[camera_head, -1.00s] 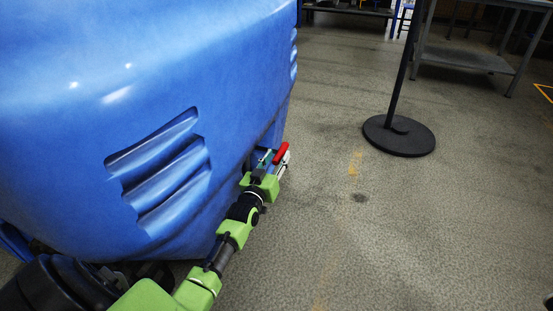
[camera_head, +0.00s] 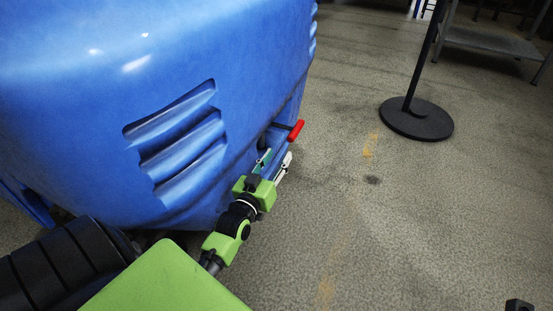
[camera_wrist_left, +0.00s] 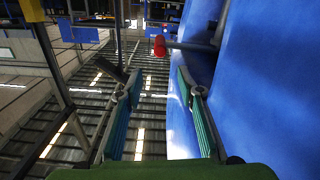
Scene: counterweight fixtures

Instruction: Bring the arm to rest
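A large blue moulded machine body (camera_head: 90,130) with slanted vent slots fills the left of the head view. A red-tipped lever (camera_head: 296,130) on a dark rod sticks out from its lower right side. My left gripper (camera_head: 275,165), on a green arm, is open and empty just below and nearer than the lever. In the left wrist view, the two teal-padded fingers (camera_wrist_left: 158,85) stand apart with nothing between them. The red lever end (camera_wrist_left: 159,46) shows beyond the fingertips, apart from them. My right gripper is not clearly seen.
A black post on a round base (camera_head: 416,118) stands on the floor to the right. A grey metal table (camera_head: 490,42) is at the back right. A small dark object (camera_head: 518,305) shows at the bottom right edge.

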